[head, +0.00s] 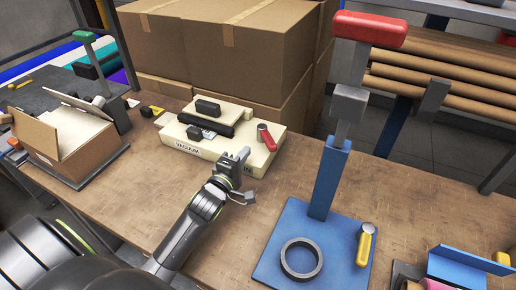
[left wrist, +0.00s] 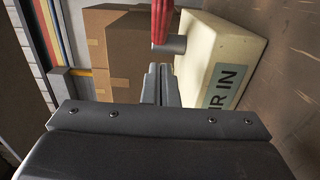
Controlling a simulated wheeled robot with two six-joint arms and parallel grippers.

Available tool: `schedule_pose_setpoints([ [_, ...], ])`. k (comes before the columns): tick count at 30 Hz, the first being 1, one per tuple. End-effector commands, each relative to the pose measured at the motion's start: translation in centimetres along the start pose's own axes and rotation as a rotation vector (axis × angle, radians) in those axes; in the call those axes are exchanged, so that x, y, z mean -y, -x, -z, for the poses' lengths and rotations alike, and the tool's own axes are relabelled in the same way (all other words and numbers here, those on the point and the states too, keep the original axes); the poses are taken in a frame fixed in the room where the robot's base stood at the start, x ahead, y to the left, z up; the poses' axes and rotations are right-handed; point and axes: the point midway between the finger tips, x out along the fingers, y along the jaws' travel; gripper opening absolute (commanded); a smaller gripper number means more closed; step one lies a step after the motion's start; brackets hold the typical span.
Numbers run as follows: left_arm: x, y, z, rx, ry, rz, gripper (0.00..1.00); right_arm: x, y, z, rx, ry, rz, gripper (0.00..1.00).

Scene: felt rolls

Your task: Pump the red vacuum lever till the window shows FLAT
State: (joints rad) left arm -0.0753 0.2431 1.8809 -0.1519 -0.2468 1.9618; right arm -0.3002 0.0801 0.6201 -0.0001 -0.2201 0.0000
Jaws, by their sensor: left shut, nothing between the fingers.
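The cream vacuum machine (head: 215,152) sits on the workbench, with a label reading VACUUM and a second label partly hidden by my gripper. Its small red lever (head: 267,137) with a grey end is on the right side of its top. In the left wrist view the red lever (left wrist: 162,18) and its grey end are just beyond my fingertips. My left gripper (head: 240,163) is shut and empty, in front of the machine's right end and apart from the lever. I cannot make out a window reading FLAT. My right gripper is not in view.
A tall blue press (head: 328,180) with a red handle stands right on a blue base, beside a dark ring (head: 301,258) and a yellow-handled tool (head: 365,245). Cardboard boxes (head: 225,45) stack behind. An open carton (head: 70,140) is at left. Bench between is clear.

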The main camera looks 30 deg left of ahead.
Motion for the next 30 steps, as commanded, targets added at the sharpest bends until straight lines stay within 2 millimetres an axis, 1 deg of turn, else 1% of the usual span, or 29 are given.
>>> schedule_pose_setpoints([
  [1,-0.2,-1.0,0.0,0.0,-0.001,-0.001,0.0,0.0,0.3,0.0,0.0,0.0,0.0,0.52],
  [3,-0.3,-1.7,-1.1,0.0,0.004,0.0,0.0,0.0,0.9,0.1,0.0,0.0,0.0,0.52],
  [9,-0.1,-3.1,-2.5,0.0,0.0,0.0,0.0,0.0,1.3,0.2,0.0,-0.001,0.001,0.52],
  [23,0.1,-3.5,-3.0,0.0,0.0,-0.001,0.0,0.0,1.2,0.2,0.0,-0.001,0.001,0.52],
  [27,0.2,-4.3,-4.2,0.001,0.003,-0.003,0.0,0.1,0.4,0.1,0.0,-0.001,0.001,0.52],
  [30,0.1,-4.6,-4.7,0.001,0.003,-0.001,0.0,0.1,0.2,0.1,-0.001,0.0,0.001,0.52],
])
